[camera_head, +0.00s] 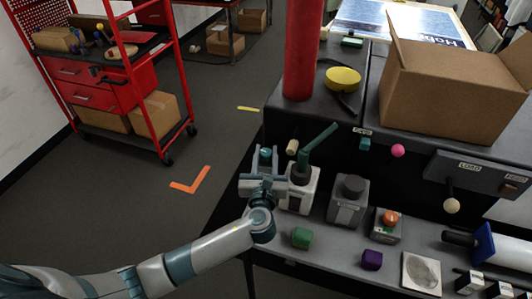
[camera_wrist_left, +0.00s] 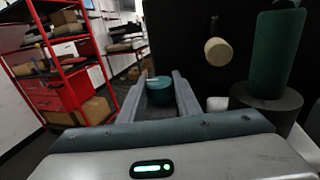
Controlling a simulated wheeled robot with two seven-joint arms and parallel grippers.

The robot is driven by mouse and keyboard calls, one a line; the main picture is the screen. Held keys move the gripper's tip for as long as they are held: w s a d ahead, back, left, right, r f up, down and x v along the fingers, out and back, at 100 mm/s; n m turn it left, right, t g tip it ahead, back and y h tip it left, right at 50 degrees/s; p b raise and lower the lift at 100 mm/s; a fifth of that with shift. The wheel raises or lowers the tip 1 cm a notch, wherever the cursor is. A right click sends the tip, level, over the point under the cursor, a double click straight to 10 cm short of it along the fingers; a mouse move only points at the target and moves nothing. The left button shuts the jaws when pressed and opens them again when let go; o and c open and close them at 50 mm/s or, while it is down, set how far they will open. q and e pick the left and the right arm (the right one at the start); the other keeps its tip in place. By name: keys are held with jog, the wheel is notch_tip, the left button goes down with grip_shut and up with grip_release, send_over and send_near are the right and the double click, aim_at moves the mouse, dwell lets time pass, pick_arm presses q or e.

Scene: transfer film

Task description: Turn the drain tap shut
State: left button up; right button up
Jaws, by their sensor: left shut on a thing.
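My left gripper (camera_head: 265,162) is at the left end of the dark bench. It is shut on a teal round knob (camera_wrist_left: 160,90), which sits between its two fingers in the left wrist view and shows as a small teal top (camera_head: 265,154) in the head view. To its right a white-sided block (camera_head: 300,195) with a dark round top carries a tilted green lever (camera_head: 319,145). The lever also shows as a thick green cylinder (camera_wrist_left: 277,50) in the wrist view. No label tells which of these is the drain tap. My right gripper is out of view.
A beige knob (camera_head: 292,147) sticks out behind the gripper. A grey block (camera_head: 348,202), a green block (camera_head: 301,237), a purple block (camera_head: 372,260) and an orange-button box (camera_head: 386,225) stand on the bench. Open floor lies left, before a red trolley (camera_head: 85,87).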

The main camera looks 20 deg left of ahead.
pick_arm(q)
jog(key=o, duration=1.1)
jog(key=shift+c, duration=0.2)
jog(key=shift+s+d, duration=0.15)
jog(key=shift+s, duration=0.35)
jog(key=b+v, duration=0.4)
jog(key=v, duration=1.2)
jog(key=shift+s+b, duration=0.2)
jog(key=shift+b, duration=0.2)
